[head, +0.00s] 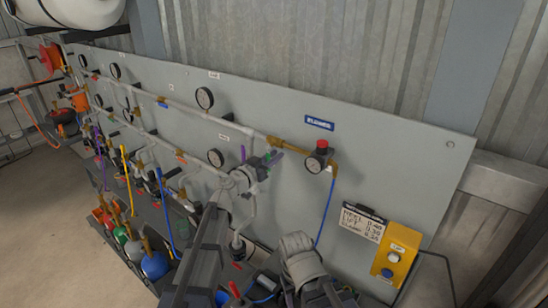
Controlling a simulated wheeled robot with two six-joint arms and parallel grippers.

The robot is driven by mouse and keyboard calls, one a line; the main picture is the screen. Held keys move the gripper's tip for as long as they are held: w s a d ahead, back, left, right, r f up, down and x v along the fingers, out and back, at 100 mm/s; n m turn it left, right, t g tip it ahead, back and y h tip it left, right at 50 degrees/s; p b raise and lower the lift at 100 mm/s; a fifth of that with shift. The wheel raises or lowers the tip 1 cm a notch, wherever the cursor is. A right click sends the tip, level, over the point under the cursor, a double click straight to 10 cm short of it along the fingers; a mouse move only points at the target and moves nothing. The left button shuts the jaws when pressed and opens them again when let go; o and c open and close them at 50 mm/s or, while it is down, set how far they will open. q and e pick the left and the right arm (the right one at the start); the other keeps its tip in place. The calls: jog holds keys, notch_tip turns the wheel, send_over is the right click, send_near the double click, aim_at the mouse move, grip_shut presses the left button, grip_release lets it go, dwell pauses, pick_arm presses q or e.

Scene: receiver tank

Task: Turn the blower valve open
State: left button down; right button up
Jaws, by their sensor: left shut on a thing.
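A blue label reading BLOWER (319,123) is on the grey panel, right of centre. My left gripper (262,166) is at the pipework left of this gauge, close to the panel. It is shut on what looks like a valve handle, mostly hidden by the fingers. I cannot tell the handle's exact angle. Purple and green bits show beside the fingers. My right arm shows at the bottom centre; its gripper is not in view.
The grey panel (390,150) carries pale pipes, several gauges and, at left, a row of valves and hoses. A blue hose (326,212) hangs below the gauge. A yellow button box (399,255) and a white sign (362,221) are at lower right. Coloured bottles stand at lower left.

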pick_arm(q)
jog(key=shift+s, duration=0.1)
dwell(0.4)
jog(key=shift+s+d+r+n+p, duration=0.15)
jog(key=shift+s+d+n, duration=0.2)
jog(key=shift+n, duration=0.8)
jog(key=shift+s+d+r+n+p, duration=0.2)
jog(key=shift+d+n, duration=0.25)
jog(key=shift+n, duration=0.75)
jog(key=shift+s+d+r+n+p, duration=0.15)
jog(key=shift+s+d+n, duration=0.2)
jog(key=shift+n, duration=0.8)
jog(key=shift+w, duration=0.1)
jog(key=c, duration=0.8)
grip_release()
jog(key=shift+v, duration=3.9)
